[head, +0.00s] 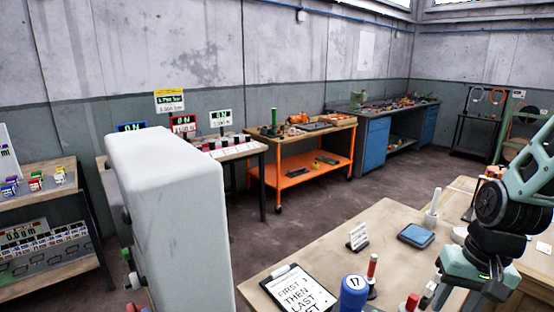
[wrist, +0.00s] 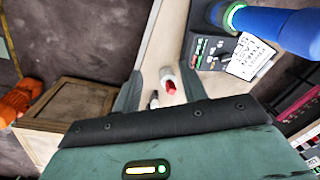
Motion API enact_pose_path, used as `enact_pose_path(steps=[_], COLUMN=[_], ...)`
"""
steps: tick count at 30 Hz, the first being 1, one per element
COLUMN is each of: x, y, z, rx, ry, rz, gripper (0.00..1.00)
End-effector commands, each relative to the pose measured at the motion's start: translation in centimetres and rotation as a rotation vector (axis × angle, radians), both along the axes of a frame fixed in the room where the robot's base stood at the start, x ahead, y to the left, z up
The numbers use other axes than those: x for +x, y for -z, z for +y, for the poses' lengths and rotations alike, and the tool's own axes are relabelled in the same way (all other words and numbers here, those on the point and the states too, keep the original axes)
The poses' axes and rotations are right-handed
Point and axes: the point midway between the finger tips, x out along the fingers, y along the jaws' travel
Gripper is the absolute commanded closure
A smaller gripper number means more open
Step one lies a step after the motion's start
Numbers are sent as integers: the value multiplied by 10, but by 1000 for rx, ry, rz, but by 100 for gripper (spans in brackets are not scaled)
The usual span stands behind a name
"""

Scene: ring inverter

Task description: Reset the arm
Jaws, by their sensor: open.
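My arm (head: 497,206) stands at the right of the head view, bent over the near wooden table, its teal and black wrist low near the table's right part. My gripper (wrist: 160,88) shows in the wrist view with its two fingers apart and nothing held between them. A white cylinder with a red end (wrist: 169,84) appears in the gap between the fingers, beyond them; I cannot tell how far off it is. In the head view the fingertips cannot be made out clearly.
The near table (head: 330,247) bears a clipboard (head: 300,291), a blue cylinder marked 17 (head: 353,295), a red-topped peg (head: 372,268), a blue tray (head: 416,236) and a white peg (head: 433,208). A tall white block (head: 165,215) blocks the left foreground. Open floor (head: 300,220) lies behind the table.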

Motion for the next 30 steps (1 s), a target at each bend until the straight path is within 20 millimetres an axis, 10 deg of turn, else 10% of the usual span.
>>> enact_pose_path(steps=[11,30], x=[-11,-135], y=[-51,-69], z=[7,184], rx=[-151,-71], ry=[-303,-956], rz=[-211,-49], gripper=[58,58])
